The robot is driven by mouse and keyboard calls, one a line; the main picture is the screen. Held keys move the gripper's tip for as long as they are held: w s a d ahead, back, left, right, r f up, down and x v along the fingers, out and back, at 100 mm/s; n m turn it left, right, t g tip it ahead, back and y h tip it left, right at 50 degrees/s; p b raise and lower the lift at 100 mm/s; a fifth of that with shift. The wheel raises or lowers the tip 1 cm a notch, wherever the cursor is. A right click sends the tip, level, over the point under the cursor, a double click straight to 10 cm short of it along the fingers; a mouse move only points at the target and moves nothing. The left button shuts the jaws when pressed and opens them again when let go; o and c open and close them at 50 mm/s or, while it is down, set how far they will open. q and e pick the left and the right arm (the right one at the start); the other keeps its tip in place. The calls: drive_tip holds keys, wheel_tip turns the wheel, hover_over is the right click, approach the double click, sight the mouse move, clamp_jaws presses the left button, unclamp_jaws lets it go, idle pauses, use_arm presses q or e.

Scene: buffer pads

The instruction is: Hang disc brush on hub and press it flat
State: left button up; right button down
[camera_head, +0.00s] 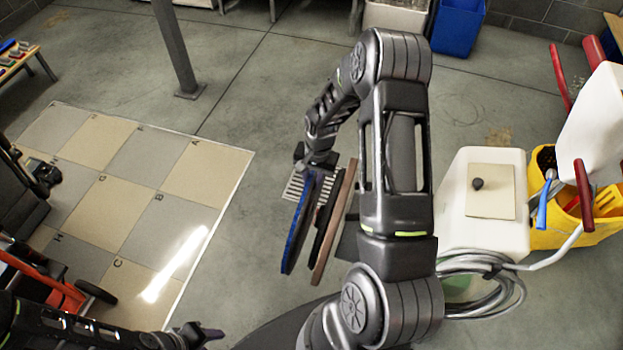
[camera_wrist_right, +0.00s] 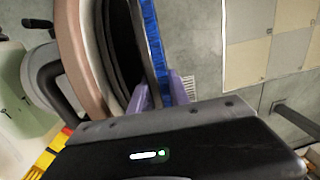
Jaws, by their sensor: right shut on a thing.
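The blue-edged disc (camera_head: 297,225), likely the disc brush, stands nearly edge-on near the middle of the head view. In the right wrist view its blue rim (camera_wrist_right: 152,40) runs between the purple fingertips of my right gripper (camera_wrist_right: 160,92), which is shut on it. A black disc (camera_head: 324,215) and a brownish-pink disc (camera_head: 334,222) stand beside it to the right, nearly parallel. I cannot tell whether the discs touch. The hub cannot be made out; the discs and my right arm may hide it. My left gripper (camera_head: 205,335) is at the lower left, away from the discs; its jaw opening is unclear.
A white machine (camera_head: 485,235) with a beige panel, black knob and coiled grey hose stands right of my right arm. A yellow mop bucket (camera_head: 572,225) stands beyond it. A checkered floor mat (camera_head: 140,190) and a grey post (camera_head: 178,50) are left. Open floor lies between.

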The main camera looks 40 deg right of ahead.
drive_tip(key=shift+s+d, duration=0.4)
drive_tip(key=shift+s, duration=0.15)
drive_tip(key=shift+b, duration=0.35)
drive_tip(key=shift+s+d, duration=0.1)
drive_tip(key=shift+s, duration=0.05)
idle(0.6)
drive_tip(key=shift+s+d+f, duration=0.1)
drive_tip(key=shift+s+d, duration=0.25)
drive_tip(key=shift+s, duration=0.15)
idle(0.4)
drive_tip(key=shift+s+d+f, duration=0.1)
drive_tip(key=shift+s+d, duration=0.25)
drive_tip(key=shift+s, duration=0.2)
drive_tip(key=shift+s+d+b, duration=0.25)
drive_tip(key=shift+s+b, duration=0.1)
drive_tip(key=shift+b, duration=0.05)
idle(0.3)
